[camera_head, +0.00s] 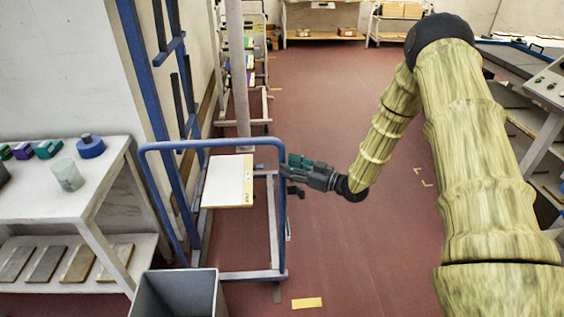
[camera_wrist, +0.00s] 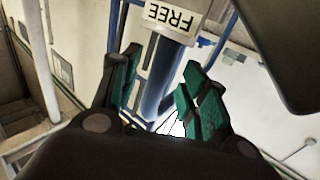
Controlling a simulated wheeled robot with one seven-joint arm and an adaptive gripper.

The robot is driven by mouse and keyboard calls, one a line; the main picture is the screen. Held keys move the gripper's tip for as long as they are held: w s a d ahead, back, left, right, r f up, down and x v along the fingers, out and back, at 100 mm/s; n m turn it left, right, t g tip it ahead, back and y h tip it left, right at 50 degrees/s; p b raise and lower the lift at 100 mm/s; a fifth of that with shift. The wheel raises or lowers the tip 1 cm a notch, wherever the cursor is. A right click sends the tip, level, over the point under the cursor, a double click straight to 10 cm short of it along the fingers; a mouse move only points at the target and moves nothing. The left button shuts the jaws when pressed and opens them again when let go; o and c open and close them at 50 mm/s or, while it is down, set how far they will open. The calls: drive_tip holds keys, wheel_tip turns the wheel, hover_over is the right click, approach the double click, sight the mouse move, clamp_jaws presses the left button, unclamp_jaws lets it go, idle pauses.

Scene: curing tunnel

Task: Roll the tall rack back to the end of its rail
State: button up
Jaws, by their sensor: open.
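A tall blue rack frame (camera_head: 165,110) stands along the left wall. A lower blue tube frame (camera_head: 282,215) rises in front of it, around a white board (camera_head: 228,182); I cannot tell whether the two are joined. My gripper (camera_head: 291,165) is at the right upright of this lower frame, with its green-padded fingers pointing left. In the wrist view, my gripper (camera_wrist: 160,72) is open, and a blue post (camera_wrist: 160,85) shows between its fingers. An upside-down FREE sign (camera_wrist: 172,18) is just beyond them. Contact with the post cannot be told.
A white table (camera_head: 60,185) with small items stands at left. A grey bin (camera_head: 178,293) is at bottom centre-left. A pale shelf rack (camera_head: 258,105) stands farther back along the left wall. Red floor (camera_head: 340,100) is open in the middle; a bench (camera_head: 545,90) is at right.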

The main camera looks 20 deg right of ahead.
drive_tip(key=shift+x, duration=1.75)
clamp_jaws()
